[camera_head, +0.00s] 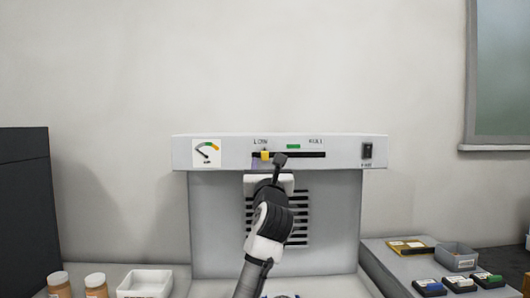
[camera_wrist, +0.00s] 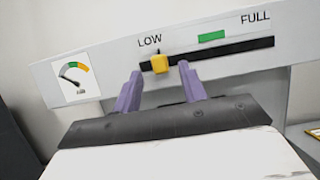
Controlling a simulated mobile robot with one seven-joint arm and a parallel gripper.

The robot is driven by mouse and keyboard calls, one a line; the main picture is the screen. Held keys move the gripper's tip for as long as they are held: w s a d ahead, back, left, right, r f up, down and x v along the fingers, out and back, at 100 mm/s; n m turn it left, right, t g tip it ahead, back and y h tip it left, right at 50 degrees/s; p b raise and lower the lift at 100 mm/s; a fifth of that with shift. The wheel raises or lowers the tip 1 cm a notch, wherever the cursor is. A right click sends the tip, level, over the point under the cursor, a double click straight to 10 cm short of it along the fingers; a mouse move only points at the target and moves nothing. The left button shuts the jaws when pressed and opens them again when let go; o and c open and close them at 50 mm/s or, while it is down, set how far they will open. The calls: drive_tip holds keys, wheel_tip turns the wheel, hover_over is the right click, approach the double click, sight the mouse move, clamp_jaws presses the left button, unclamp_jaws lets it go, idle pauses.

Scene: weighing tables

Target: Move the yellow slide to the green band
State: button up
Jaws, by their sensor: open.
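The yellow slide (camera_head: 265,155) sits on the black slot (camera_head: 305,154) of the grey panel, near its left end under the word LOW. In the wrist view the yellow slide (camera_wrist: 160,64) stands between and beyond the two purple fingers. The green band (camera_head: 293,147) is a short strip above the slot, right of the slide; the wrist view shows it too (camera_wrist: 211,36). My gripper (camera_wrist: 163,84) is open in front of the panel, its fingers either side of the slide. I cannot tell whether either finger touches it.
A gauge (camera_head: 207,153) is at the panel's left and a black switch (camera_head: 367,151) at its right. A vent (camera_head: 298,222) lies below, partly behind my arm.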

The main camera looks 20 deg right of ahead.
sight(265, 157)
drive_tip(key=shift+p+x, duration=0.4)
drive_tip(key=shift+x, duration=1.45)
drive_tip(key=shift+c, duration=0.4)
clamp_jaws()
